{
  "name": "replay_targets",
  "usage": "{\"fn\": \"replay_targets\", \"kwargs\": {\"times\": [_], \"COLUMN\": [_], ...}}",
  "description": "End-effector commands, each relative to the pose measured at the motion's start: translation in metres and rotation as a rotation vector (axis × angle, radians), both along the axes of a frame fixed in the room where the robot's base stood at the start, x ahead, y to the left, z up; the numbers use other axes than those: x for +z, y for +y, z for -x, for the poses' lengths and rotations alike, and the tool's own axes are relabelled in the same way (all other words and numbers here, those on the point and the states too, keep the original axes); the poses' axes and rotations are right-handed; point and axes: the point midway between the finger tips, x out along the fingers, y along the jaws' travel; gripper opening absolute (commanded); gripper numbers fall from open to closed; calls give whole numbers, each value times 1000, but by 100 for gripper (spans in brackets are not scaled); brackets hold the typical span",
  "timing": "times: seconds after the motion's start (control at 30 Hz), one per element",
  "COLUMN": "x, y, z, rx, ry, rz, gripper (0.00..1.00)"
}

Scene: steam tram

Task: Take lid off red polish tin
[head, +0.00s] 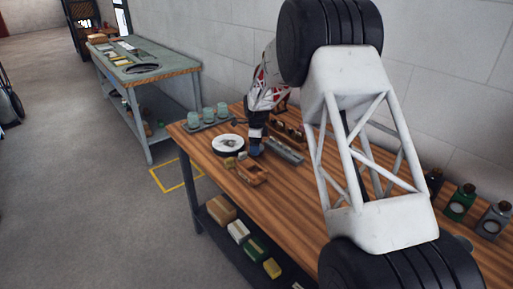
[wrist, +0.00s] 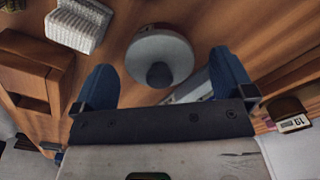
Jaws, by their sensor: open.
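My two blue fingers are wide open, one on each side of the knob, with nothing clearly held. In the head view my gripper (head: 255,146) is low over the wooden table (head: 330,200), right of a white plate. The tin cannot be made out there.
The white plate (head: 228,143) and an open wooden box (head: 252,173) are close to my gripper. A grey tray (head: 285,150) lies to its right. Several teal cups (head: 208,115) stand at the table's left end. Bottles (head: 461,202) stand at the right. A white ribbed block (wrist: 78,22) shows in the wrist view.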

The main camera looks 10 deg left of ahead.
Motion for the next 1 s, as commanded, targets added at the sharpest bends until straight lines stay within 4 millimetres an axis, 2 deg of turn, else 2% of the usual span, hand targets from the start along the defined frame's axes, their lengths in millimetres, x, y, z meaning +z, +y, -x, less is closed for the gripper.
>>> {"fn": "replay_targets", "kwargs": {"times": [0.27, 0.6, 1.0], "x": [0, 0, 0], "y": [0, 0, 0], "z": [0, 0, 0], "rx": [0, 0, 0], "ry": [0, 0, 0], "rz": [0, 0, 0], "gripper": [100, 50, 48]}}
